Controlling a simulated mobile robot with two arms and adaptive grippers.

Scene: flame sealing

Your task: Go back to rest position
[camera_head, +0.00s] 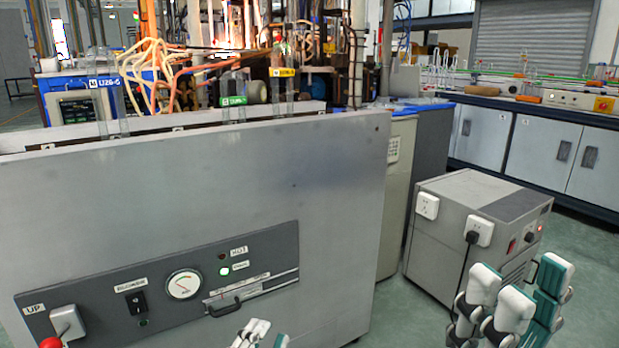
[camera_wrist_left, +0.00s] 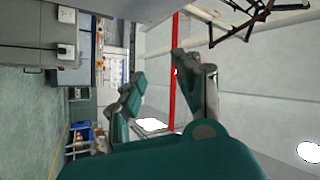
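My left gripper (camera_head: 258,338) shows only as a small part at the bottom edge of the head view, in front of the grey machine panel (camera_head: 230,190). In the left wrist view the left gripper (camera_wrist_left: 158,72) has its two fingers spread, with nothing between them. My right gripper (camera_head: 522,275) is at the lower right of the head view, in front of the grey box (camera_head: 435,225) with white sockets. Its white and green fingers stand apart, and no object shows between them.
The panel carries a gauge (camera_head: 184,284), a black switch (camera_head: 136,302), a handle (camera_head: 222,308) and a red-knobbed lever (camera_head: 52,342). Tubes and a bright flame (camera_head: 228,42) are above it. A black cable (camera_head: 464,270) hangs from the box. Green floor (camera_head: 405,315) is clear between panel and box.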

